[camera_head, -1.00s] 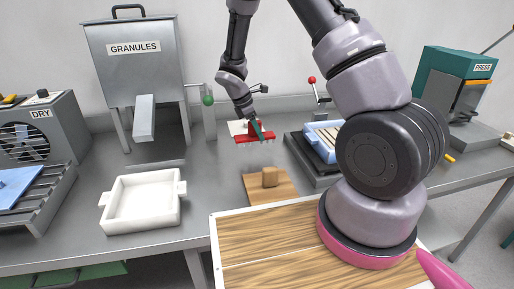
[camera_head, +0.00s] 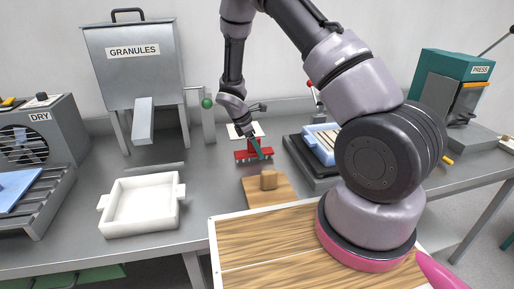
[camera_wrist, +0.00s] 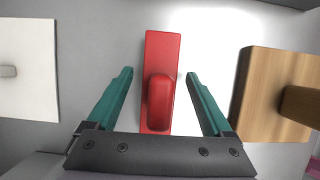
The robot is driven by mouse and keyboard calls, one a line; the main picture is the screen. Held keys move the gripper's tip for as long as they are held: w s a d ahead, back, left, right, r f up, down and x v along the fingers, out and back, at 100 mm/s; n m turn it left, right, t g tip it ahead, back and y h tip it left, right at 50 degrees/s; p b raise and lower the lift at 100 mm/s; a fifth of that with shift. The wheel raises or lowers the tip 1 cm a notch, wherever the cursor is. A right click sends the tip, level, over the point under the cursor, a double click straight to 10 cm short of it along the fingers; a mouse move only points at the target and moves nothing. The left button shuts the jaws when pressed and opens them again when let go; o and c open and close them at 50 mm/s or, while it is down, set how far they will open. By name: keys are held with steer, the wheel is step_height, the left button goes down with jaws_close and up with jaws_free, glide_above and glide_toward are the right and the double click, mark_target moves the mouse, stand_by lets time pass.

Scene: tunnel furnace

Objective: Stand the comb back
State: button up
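The red comb (camera_head: 247,154) stands upright on the grey bench in the head view, teeth down, its long bar running left to right. In the wrist view the comb (camera_wrist: 163,50) is seen from above, with its raised red handle (camera_wrist: 160,98) toward my gripper. My gripper (camera_wrist: 159,74) is open, with one green finger on each side of the handle and a clear gap on both sides. In the head view my gripper (camera_head: 258,149) is at the comb and partly covers its handle.
A wooden board with a wooden block (camera_head: 268,180) lies in front of the comb. A white plate (camera_head: 243,130) lies behind it. A blue-and-white tray (camera_head: 322,140) sits to the right. A white open mould (camera_head: 142,205) and the granules hopper (camera_head: 135,60) stand left.

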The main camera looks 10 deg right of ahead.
steer(key=shift+r, duration=0.1)
steer(key=v, duration=1.2)
step_height(320, 180, up, 12)
steer(key=m+y, duration=0.2)
steer(key=m, duration=0.4)
glide_above(245, 153)
steer(key=s+d, duration=0.3)
steer(key=d, duration=0.1)
steer(key=s+d+r+m+t+y, duration=0.2)
steer(key=s+r+m+t, duration=0.1)
steer(key=s+r+m, duration=0.5)
steer(key=s+d+r+m+t+y, duration=0.2)
steer(key=s+d+r+m+t, duration=0.1)
steer(key=s+r+m, duration=0.5)
steer(key=s+r+t, duration=0.1)
steer(key=s+r, duration=0.2)
steer(key=s, duration=0.3)
steer(key=shift+d+r+y, duration=0.15)
steer(key=shift+r+y, duration=0.1)
steer(key=shift+y, duration=0.05)
